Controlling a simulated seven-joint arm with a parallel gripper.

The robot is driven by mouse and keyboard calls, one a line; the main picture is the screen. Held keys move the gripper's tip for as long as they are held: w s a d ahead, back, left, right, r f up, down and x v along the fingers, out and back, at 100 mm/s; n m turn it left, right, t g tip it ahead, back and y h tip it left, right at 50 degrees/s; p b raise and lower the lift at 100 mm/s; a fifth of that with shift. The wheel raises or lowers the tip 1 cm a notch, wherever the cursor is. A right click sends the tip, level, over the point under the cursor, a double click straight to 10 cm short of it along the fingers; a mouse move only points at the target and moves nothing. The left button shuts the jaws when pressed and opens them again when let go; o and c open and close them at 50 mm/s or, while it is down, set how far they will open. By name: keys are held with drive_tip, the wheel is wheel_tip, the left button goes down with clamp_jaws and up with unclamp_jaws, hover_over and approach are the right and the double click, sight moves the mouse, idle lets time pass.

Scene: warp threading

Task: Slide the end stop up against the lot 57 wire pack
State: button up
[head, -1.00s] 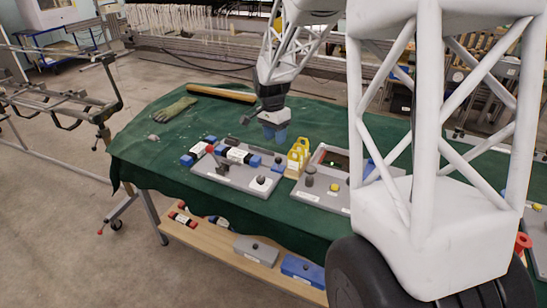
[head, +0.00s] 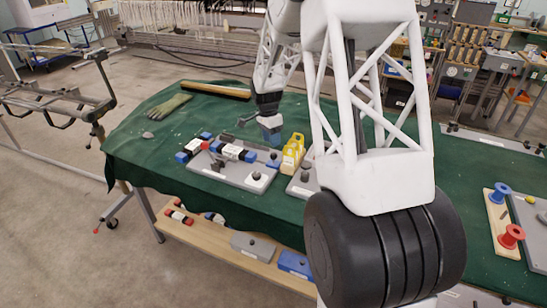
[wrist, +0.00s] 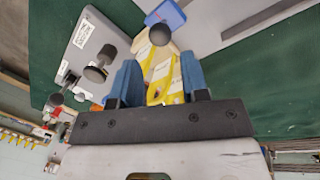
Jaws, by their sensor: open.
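A grey tray (head: 228,176) on the green-covered table holds wire packs with white, black, red and blue parts, including one wire pack (head: 232,152) near its middle. I cannot read a lot number on any pack. A small blue block (head: 273,161) sits at the tray's right end; I cannot tell whether it is the end stop. My gripper (head: 270,128) hangs pointing down above the tray's far right side, left of a yellow holder (head: 292,152). In the wrist view my gripper (wrist: 160,84) is open, its blue fingers apart, with yellow-and-white shapes (wrist: 160,75) visible beyond the gap.
A second grey tray (head: 301,186) is mostly hidden behind my arm. Red (head: 511,236) and blue (head: 500,193) spools stand at the right. A glove (head: 172,106) lies at the back left. A lower shelf (head: 225,242) carries packs and blocks.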

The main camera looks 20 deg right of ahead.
sight(273, 156)
drive_tip(key=shift+f, duration=0.15)
drive_tip(key=shift+s+d+f, duration=0.1)
drive_tip(key=shift+s+f, duration=0.15)
drive_tip(key=shift+f, duration=1)
drive_tip(key=shift+s+f, duration=0.25)
drive_tip(key=shift+f, duration=0.95)
drive_tip(key=shift+s+d+f, duration=0.1)
drive_tip(key=shift+s+f, duration=0.15)
drive_tip(key=shift+f, duration=1)
drive_tip(key=shift+a, duration=0.1)
clamp_jaws()
